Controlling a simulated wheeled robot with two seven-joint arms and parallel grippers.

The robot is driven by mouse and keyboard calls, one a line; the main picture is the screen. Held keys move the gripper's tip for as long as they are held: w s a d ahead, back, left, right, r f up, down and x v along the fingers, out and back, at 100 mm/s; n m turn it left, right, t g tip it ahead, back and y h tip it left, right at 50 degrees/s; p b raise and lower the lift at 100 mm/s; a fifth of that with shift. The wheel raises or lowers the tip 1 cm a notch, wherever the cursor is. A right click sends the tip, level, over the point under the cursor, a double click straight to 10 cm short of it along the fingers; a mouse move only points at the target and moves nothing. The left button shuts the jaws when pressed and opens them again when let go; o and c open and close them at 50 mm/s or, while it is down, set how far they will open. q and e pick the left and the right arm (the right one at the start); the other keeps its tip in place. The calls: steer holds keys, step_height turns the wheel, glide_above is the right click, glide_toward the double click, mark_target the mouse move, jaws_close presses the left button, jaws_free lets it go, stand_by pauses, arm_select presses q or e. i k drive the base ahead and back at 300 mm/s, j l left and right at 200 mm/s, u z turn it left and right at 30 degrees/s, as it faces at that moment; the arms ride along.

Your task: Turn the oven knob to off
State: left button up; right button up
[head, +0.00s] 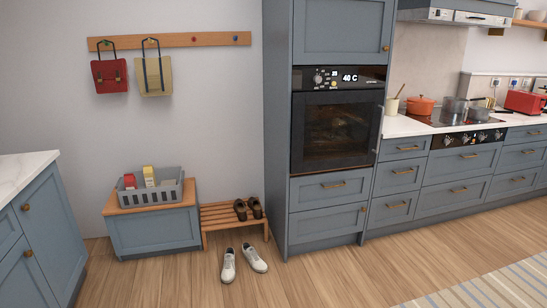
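The oven (335,125) is a black built-in unit in the tall blue-grey cabinet, with its glass door shut. Its control panel is above the door. A round oven knob (318,78) with a light rim is at the left of this panel, but its pointer is too small to read. Small light markings or buttons are to the right of the knob. The lit display (350,77) reads about "40 C". The oven inside looks dim and brownish. Neither of my grippers is in view.
A hob (455,120) with pots and front knobs is on the right counter. A bench with a grey crate (150,192), a shoe rack (230,215) and white shoes (254,258) are left of the oven cabinet. The wooden floor before the oven is clear; a striped rug (480,285) lies right.

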mark_target(317, 79)
steer(key=i+z, duration=0.1)
steer(key=i, duration=0.65)
steer(key=i+j, duration=0.15)
steer(key=i, duration=0.6)
steer(key=i+j+z, duration=0.1)
steer(key=i+z, duration=0.15)
steer(key=i, duration=0.15)
steer(key=i+j+z, duration=0.25)
steer(key=i, duration=0.2)
steer(key=l, duration=0.1)
